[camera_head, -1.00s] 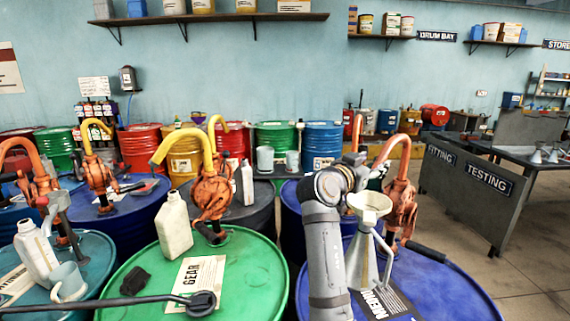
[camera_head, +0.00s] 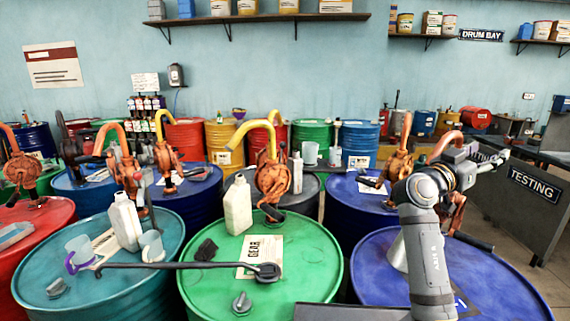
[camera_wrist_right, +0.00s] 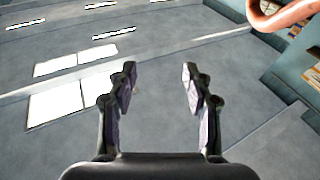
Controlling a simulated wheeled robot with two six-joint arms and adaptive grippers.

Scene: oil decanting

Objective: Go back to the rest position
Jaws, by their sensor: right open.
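My right gripper (camera_head: 500,155) is raised over the blue drum on the right, in front of the fitting and testing bench. In the right wrist view my right gripper (camera_wrist_right: 160,88) is open, with nothing between its fingers. My right arm (camera_head: 430,245) rises from the bottom of the head view and hides part of the blue drum (camera_head: 508,272). A pale metal jug (camera_head: 398,254) on that drum is mostly hidden behind the arm. My left gripper is not in view.
An orange hand pump (camera_head: 456,210) stands close behind my right arm. The green drum (camera_head: 310,262) bears a white bottle (camera_head: 238,205) and a gear label. The teal drum (camera_head: 35,262) bears another white bottle (camera_head: 126,222) and mugs. The testing bench (camera_head: 530,205) stands at right.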

